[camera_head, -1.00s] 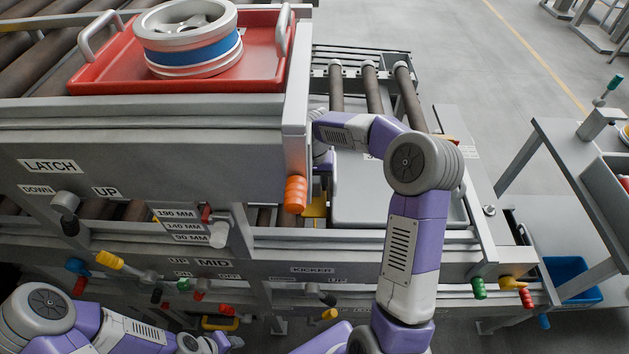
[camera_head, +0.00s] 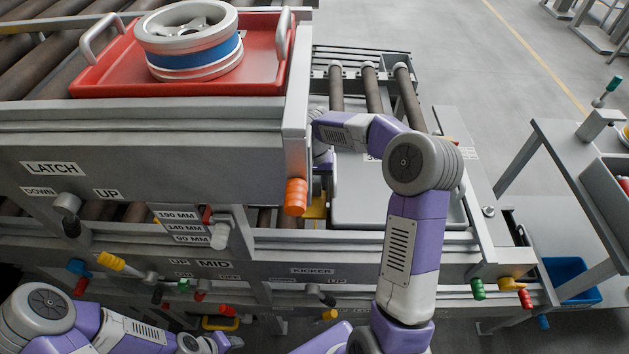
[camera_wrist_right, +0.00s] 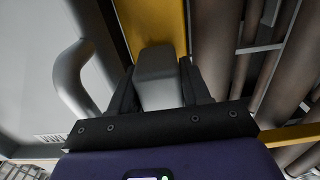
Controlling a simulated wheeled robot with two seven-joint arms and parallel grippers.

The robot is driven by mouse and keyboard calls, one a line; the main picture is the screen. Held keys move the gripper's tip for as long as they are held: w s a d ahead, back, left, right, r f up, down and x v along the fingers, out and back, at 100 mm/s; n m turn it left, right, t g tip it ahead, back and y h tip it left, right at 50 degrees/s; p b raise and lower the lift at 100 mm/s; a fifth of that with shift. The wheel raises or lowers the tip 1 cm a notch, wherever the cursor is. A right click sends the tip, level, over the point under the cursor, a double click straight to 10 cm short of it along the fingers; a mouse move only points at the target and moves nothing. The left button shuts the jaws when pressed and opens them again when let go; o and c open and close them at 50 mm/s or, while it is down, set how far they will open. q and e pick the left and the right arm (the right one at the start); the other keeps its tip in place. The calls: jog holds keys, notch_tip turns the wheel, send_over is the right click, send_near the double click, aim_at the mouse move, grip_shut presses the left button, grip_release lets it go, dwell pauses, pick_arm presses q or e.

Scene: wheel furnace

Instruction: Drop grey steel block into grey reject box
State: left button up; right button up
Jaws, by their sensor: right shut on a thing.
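The grey steel block (camera_wrist_right: 158,75) is between the two black fingers of my right gripper (camera_wrist_right: 158,88) in the right wrist view. The fingers are shut on its sides, and a yellow surface (camera_wrist_right: 155,22) lies behind it. In the head view my right arm reaches left to the end of the raised deck, where the block is hidden. My left gripper (camera_head: 222,342) is low at the bottom left, too small to tell its jaws. A grey open box (camera_head: 606,182) stands on the stand at the right edge; I cannot tell whether it is the reject box.
A red tray (camera_head: 90,82) with a blue-banded wheel (camera_head: 188,42) sits on the raised deck. A grey tray (camera_head: 350,205) lies below my right arm beside the rollers (camera_head: 372,92). An orange knob (camera_head: 295,197) is close to my right wrist. A blue bin (camera_head: 570,280) is low right.

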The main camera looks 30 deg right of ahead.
jog(key=shift+f, duration=0.3)
jog(key=o, duration=1.3)
notch_tip(320, 180, up, 8)
jog(key=shift+f+p, duration=0.2)
jog(key=shift+p, duration=0.4)
